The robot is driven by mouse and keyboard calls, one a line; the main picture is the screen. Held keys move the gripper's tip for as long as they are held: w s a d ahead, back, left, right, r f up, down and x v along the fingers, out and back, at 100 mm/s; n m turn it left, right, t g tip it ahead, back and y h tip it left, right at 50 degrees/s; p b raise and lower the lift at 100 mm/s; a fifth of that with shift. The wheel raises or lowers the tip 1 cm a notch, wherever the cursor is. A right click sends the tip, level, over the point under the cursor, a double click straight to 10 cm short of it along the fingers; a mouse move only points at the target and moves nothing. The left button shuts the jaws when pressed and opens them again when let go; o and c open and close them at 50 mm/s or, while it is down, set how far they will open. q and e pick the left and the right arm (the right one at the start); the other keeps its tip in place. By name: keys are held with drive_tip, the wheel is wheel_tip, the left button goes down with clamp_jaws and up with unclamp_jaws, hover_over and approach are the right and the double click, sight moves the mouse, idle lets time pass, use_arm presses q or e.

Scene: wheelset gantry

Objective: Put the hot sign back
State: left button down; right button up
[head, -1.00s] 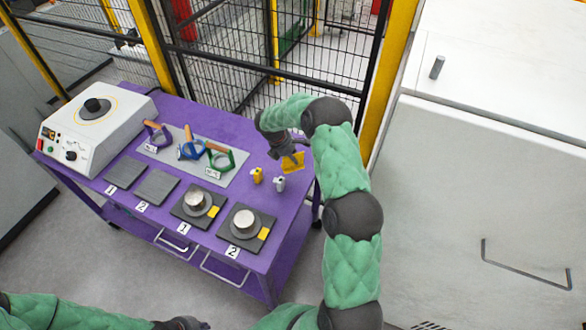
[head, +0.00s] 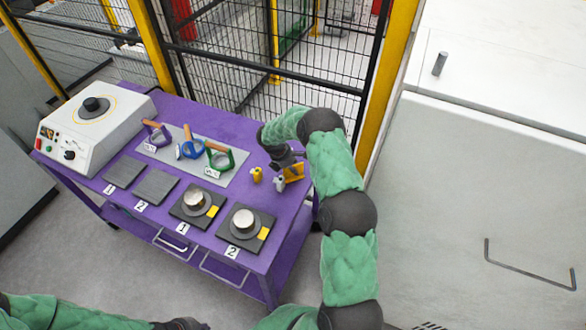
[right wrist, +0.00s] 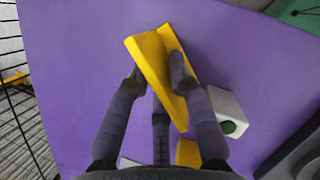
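The hot sign (head: 294,173) is a folded yellow plate at the right end of the purple table, just beyond two small holders. In the right wrist view the hot sign (right wrist: 150,58) is tilted between my fingers. My right gripper (head: 286,163) is closed around it from above; it also shows in the right wrist view (right wrist: 157,78). I cannot tell whether the sign's lower edge touches the table. The sign's printed face is not visible. My left gripper (head: 187,324) is at the bottom edge, partly cut off, away from the table; its fingers are unclear.
On the purple table (head: 235,128), a yellow holder (head: 256,174) and a whitish one (head: 279,183) stand close to the sign. Several coloured-handled tools lie on a grey mat (head: 175,158). Metal pucks sit on dark plates in front. A heater unit (head: 95,125) is left; mesh fencing stands behind.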

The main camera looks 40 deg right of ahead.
drive_tip(key=shift+r, duration=0.15)
drive_tip(key=p+v, duration=0.1)
drive_tip(key=v, duration=1.1)
idle(0.5)
